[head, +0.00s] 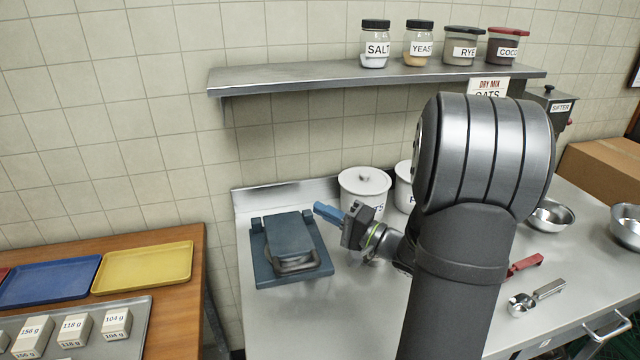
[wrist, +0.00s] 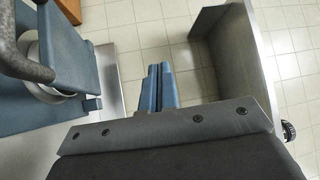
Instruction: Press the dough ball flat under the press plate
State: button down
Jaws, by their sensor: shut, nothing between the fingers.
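The press (head: 289,237) stands on the left part of the steel counter, a blue-grey base with a flat plate and a grey bar handle at its front. In the wrist view the press (wrist: 85,75) shows at the left edge, with its curved handle (wrist: 30,65). A pale rounded shape shows beside the handle there; I cannot tell whether it is the dough ball. The dough ball is not clearly seen in the head view. My gripper (head: 322,211) is shut and empty, its blue fingers just right of the press and apart from it. The shut fingers (wrist: 158,70) also show in the wrist view.
White lidded tubs (head: 364,190) stand behind my gripper. A wall shelf (head: 300,76) with jars hangs above. A metal scoop (head: 522,304) and steel bowls (head: 551,216) lie to the right. A wooden table (head: 190,260) with trays and weights stands left. The counter's front left is clear.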

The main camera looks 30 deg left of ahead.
notch_tip(320, 180, down, 8)
jog(key=s+d, duration=0.2)
jog(key=d, duration=0.1)
jog(key=shift+s+f, duration=0.25)
jog(key=shift+s, duration=0.15)
jog(key=shift+r, duration=0.15)
jog(key=w+d+f, duration=0.1)
jog(key=w+d, duration=0.1)
jog(key=w+d+f, duration=0.1)
jog(key=w, duration=0.1)
jog(key=w+d+f, duration=0.2)
jog(key=shift+w+d, duration=0.25)
jog(key=shift+d, duration=0.1)
dwell(0.5)
dwell(1.4)
jog(key=s+a+r, duration=0.3)
jog(key=s+a, duration=0.3)
jog(key=shift+s+r, duration=0.25)
jog(key=shift+r, duration=0.1)
dwell(0.4)
